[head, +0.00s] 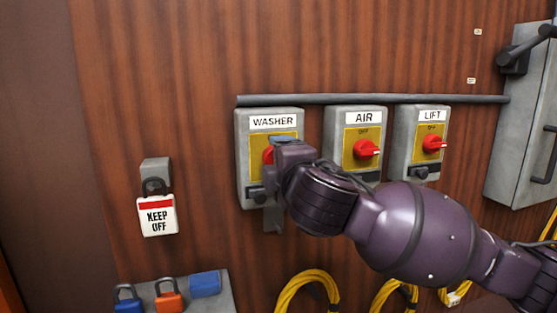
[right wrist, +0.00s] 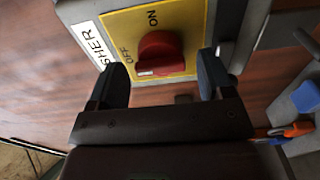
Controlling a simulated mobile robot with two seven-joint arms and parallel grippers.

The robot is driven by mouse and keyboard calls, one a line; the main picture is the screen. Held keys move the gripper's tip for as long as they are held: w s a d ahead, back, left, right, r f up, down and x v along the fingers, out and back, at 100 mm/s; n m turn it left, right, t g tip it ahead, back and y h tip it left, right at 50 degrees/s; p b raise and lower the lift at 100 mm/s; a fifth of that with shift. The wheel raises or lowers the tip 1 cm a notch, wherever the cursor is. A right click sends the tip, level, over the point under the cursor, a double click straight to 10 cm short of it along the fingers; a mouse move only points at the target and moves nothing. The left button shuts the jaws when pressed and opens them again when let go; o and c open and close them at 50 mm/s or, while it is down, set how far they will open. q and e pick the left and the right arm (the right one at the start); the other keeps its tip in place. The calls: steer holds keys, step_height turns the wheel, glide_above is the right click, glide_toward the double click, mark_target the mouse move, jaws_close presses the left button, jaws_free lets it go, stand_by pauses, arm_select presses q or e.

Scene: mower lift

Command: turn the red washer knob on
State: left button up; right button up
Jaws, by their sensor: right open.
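The red washer knob (right wrist: 162,50) sits on the yellow plate of the grey WASHER box (head: 243,165), with OFF and ON printed on the plate. In the right wrist view its white mark lies nearer OFF than ON. My right gripper (right wrist: 160,64) is open, with one dark finger on each side of the knob and gaps visible between. In the head view my right gripper (head: 277,172) covers most of the knob, and only a red sliver (head: 267,155) shows. My left gripper is not in view.
The AIR box (head: 333,150) and LIFT box (head: 400,140) with red knobs stand to the right, under a grey pipe (head: 370,99). A KEEP OFF padlock tag (head: 157,216) hangs to the left. Padlocks (head: 168,300) and yellow hoses (head: 305,279) are below. A grey cabinet (head: 520,130) is far right.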

steer(key=shift+w+a, duration=0.25)
steer(key=shift+w, duration=0.45)
steer(key=c, duration=0.9)
